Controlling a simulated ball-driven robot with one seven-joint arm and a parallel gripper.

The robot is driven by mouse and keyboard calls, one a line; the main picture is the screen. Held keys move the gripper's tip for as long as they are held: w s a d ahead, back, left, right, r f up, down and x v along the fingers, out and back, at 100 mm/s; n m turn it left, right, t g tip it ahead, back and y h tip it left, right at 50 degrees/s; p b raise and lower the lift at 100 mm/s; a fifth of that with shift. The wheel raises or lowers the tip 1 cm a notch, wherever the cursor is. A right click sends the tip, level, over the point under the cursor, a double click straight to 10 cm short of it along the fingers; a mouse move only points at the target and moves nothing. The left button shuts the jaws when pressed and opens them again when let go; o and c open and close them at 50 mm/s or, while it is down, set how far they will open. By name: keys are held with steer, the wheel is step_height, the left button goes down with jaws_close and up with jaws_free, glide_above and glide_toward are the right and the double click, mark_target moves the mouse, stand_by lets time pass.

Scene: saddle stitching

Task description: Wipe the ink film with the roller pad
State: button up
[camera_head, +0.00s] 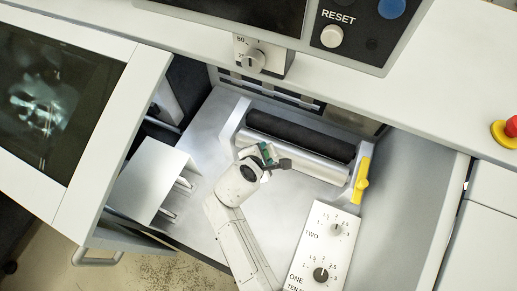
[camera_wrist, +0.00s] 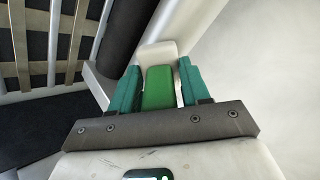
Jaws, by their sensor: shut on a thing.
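My gripper (camera_head: 267,154) is at the near side of the roller unit, in front of the metal roller (camera_head: 300,160). In the wrist view my gripper (camera_wrist: 160,70) has its two teal fingers on either side of a green block with a pale end, likely the roller pad (camera_wrist: 158,88). It is shut on this block. The black roller (camera_head: 300,135) lies behind the metal one, and a dark roller also shows in the wrist view (camera_wrist: 107,38). I cannot make out an ink film on either roller. Whether the pad touches a roller is unclear.
A yellow lever (camera_head: 361,182) is at the right end of the rollers. A white dial panel (camera_head: 318,250) stands at the front right, and a bent pale sheet-metal part (camera_head: 150,178) at the left. The grey bay floor (camera_head: 205,135) is partly clear. A screen panel (camera_head: 50,95) borders the left.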

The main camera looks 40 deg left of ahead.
steer(key=shift+a+f, duration=0.1)
steer(key=shift+a, duration=0.05)
steer(key=shift+a+b, duration=0.3)
steer(key=shift+a, duration=0.15)
steer(key=shift+c, duration=0.5)
steer(key=shift+s+a+f+b, duration=0.1)
steer(key=shift+s+a+b, duration=0.15)
steer(key=shift+a, duration=0.5)
steer(key=shift+s+a+b, duration=0.1)
steer(key=shift+a+b, duration=0.2)
steer(key=shift+a, duration=0.45)
steer(key=shift+c, duration=0.4)
steer(key=p+v, duration=0.4)
steer(key=v, duration=0.2)
steer(key=shift+d, duration=0.1)
